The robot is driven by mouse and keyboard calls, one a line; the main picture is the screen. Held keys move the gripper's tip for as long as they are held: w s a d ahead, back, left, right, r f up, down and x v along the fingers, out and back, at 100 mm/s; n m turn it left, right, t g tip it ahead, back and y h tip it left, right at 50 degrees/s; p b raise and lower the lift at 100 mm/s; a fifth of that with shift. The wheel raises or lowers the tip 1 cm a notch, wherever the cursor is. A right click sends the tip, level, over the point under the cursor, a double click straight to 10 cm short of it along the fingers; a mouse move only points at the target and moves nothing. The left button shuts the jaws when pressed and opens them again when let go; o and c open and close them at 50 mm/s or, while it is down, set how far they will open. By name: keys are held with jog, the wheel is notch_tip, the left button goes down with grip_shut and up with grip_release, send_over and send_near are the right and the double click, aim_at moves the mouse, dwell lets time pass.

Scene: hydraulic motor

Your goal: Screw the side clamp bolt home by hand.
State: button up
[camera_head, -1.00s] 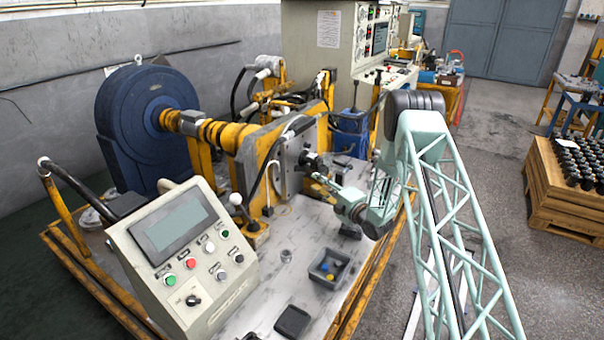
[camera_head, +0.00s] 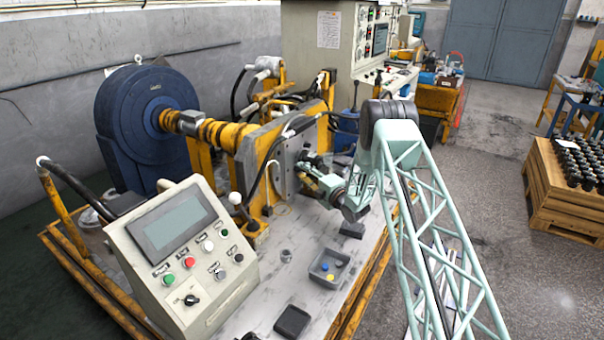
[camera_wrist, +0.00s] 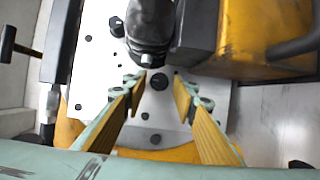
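In the wrist view my gripper (camera_wrist: 161,84) is open, its two yellow-padded fingers well apart with nothing held. A dark round bolt head or hole (camera_wrist: 158,82) shows between the fingertips on the pale mounting plate (camera_wrist: 98,62); I cannot tell which it is, nor whether it is the side clamp bolt. A dark cylindrical body (camera_wrist: 150,22) stands just above it in the picture. In the head view my gripper (camera_head: 308,178) is close to the grey plate (camera_head: 286,165) on the yellow stand. The bolt cannot be made out there.
A yellow block (camera_wrist: 265,35) with a dark part beside it flanks the right finger. A control console (camera_head: 185,260) stands front left. A small grey tray (camera_head: 328,268) holds blue and yellow pieces. A black flat tray (camera_head: 292,321) lies nearer. The bench between them is clear.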

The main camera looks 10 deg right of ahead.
jog(key=shift+w, duration=0.15)
jog(key=shift+c, duration=0.4)
jog(key=c, duration=0.8)
jog(key=shift+o, duration=0.2)
jog(key=shift+r, duration=0.1)
jog(key=shift+r+m+g, duration=0.15)
jog(key=shift+m+g, duration=0.75)
jog(key=shift+m, duration=1)
jog(key=o, duration=0.8)
